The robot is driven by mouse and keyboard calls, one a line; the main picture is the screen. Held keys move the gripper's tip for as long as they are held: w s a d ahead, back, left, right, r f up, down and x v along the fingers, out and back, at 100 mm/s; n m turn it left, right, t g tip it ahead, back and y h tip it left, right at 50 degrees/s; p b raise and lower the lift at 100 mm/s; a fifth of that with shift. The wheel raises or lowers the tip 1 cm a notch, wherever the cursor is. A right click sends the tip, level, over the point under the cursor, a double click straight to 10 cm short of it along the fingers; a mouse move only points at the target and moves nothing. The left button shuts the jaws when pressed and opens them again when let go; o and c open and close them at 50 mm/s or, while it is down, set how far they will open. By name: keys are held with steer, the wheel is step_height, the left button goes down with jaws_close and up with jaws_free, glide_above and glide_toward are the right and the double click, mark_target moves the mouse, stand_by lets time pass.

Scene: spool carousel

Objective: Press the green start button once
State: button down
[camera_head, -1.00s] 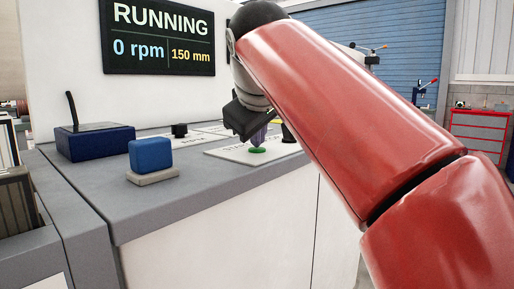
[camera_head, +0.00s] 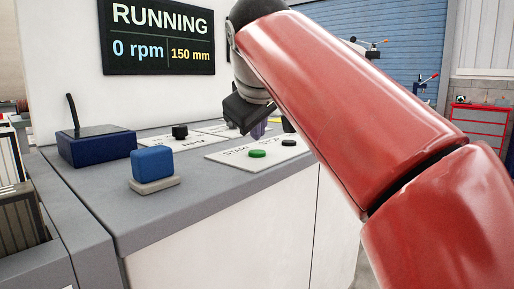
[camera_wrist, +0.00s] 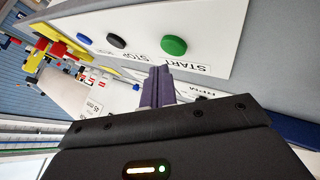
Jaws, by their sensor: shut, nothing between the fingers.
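The green start button (camera_head: 257,153) sits on a white panel plate (camera_head: 225,153) marked START on the grey console top. In the wrist view the green button (camera_wrist: 173,46) lies just beyond my fingertips, beside the START label. My gripper (camera_head: 259,130) is shut and empty, behind the button in the head view, with a visible gap to it. Its purple fingers (camera_wrist: 158,75) are together in the wrist view. The display (camera_head: 161,36) reads RUNNING, 0 rpm, 150 mm.
A black button (camera_head: 289,143) stands right of the green one; a blue button (camera_wrist: 83,38) lies farther along. A black knob (camera_head: 180,132), a blue block on a grey base (camera_head: 152,163) and a dark blue box with a lever (camera_head: 97,146) stand to the left.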

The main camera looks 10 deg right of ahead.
mark_target(258, 153)
steer(key=shift+r+p, duration=2)
steer(key=shift+r, duration=0.25)
steer(key=shift+f, duration=0.1)
